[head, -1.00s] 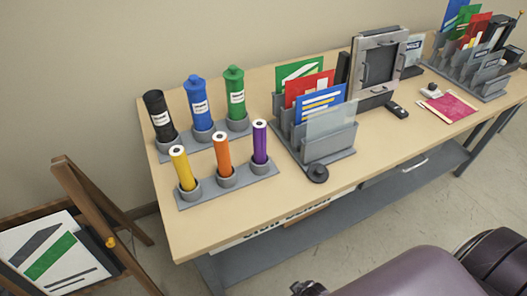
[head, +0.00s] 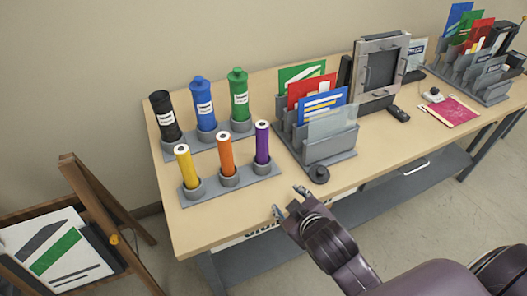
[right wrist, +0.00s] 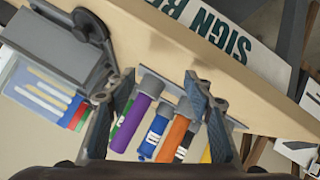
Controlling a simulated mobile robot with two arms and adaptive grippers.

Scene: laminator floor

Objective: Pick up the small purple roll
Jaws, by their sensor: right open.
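The small purple roll (head: 262,143) stands upright in a grey cup at the right end of the front rack (head: 211,191) on the table. It also shows in the right wrist view (right wrist: 131,122), between the two fingers and closer to the left one. My right gripper (head: 288,201) is open and empty at the table's front edge, in front of and a little right of the purple roll, apart from it. In the right wrist view my right gripper (right wrist: 160,90) has its fingers spread wide. My left gripper is not in view.
An orange roll (head: 225,156) and a yellow roll (head: 187,168) stand left of the purple one. Black, blue (head: 204,105) and green (head: 238,100) bottles stand behind. A grey sorter (head: 330,145) with coloured cards stands to the right, with a black round object (head: 319,174) before it.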

